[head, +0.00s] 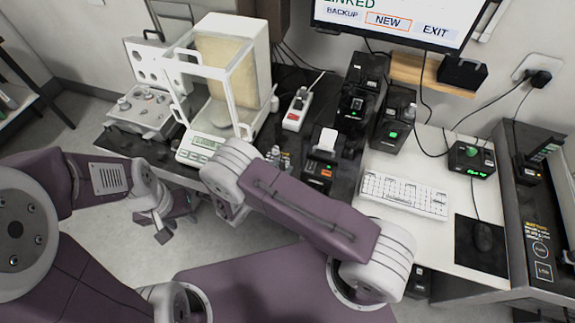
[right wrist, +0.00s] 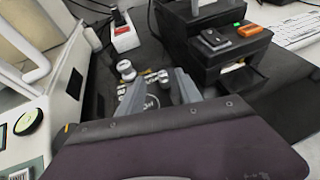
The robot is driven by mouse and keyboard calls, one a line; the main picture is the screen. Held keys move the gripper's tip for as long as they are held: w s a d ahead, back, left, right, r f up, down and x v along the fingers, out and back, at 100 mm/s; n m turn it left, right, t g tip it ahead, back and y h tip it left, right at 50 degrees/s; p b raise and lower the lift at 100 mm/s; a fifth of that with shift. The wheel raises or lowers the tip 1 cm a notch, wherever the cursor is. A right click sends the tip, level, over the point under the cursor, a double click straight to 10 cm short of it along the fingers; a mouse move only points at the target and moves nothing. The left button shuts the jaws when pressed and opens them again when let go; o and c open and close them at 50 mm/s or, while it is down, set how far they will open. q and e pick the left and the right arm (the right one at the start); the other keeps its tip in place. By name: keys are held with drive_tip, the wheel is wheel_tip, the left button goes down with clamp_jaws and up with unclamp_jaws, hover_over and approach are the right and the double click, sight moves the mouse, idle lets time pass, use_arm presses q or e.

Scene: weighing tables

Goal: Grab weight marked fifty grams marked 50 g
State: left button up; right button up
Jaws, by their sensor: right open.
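Small silver weights (head: 275,155) stand on the black bench beside the balance, partly hidden by my right arm. In the right wrist view, a knobbed silver weight (right wrist: 126,70) stands just beyond my right gripper (right wrist: 158,90), with smaller ones beside it. White and yellow markings lie on the black surface near them; I cannot read 50 g on any. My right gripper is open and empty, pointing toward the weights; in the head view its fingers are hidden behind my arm. My left gripper (head: 163,228) hangs over the floor in front of the bench; its opening is unclear.
A balance (head: 197,148) with a glass-sided housing stands left of the weights. More metal pieces sit on a grey case (head: 140,112) at far left. A white power strip (head: 298,110) lies behind, and a black printer (head: 320,165) stands close on the right.

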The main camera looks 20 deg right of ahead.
sight(287, 164)
drive_tip(key=x, duration=0.4)
drive_tip(key=shift+d+f+p, duration=0.2)
drive_tip(key=shift+d+p, duration=0.1)
drive_tip(key=shift+a, duration=0.1)
clamp_jaws()
drive_tip(key=shift+r, duration=0.15)
